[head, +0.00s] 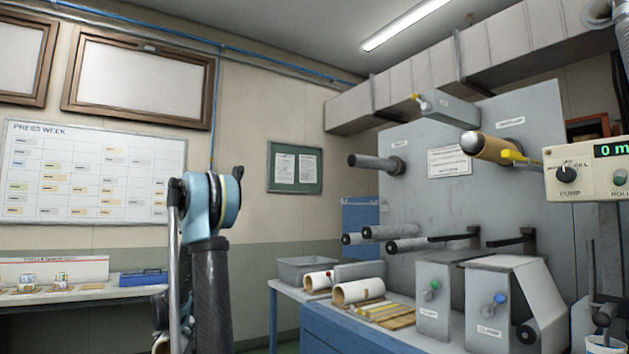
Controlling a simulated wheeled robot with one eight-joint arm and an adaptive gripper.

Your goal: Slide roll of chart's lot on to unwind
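The chart, a white board headed PRESS WEEK (85,172), hangs on the left wall; its coloured entries are too small to read. The machine's grey upright panel (420,210) bears a bare dark spindle (370,162) at its left and a second spindle carrying a tan core (490,147) at its right. Their labels are too small to read, so I cannot tell which is the unwind. Small items with coloured labels (60,280) sit on the left bench; I cannot tell whether they are rolls. My arm stands left of centre, but my gripper is not in view.
The left bench (100,293) also holds a blue case (144,277). A blue bench (330,324) before the machine carries a grey bin (306,268), open cores (358,291) and two grey clamp boxes (510,305). A control box (590,172) is at right. Thin rollers (408,245) jut from the panel.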

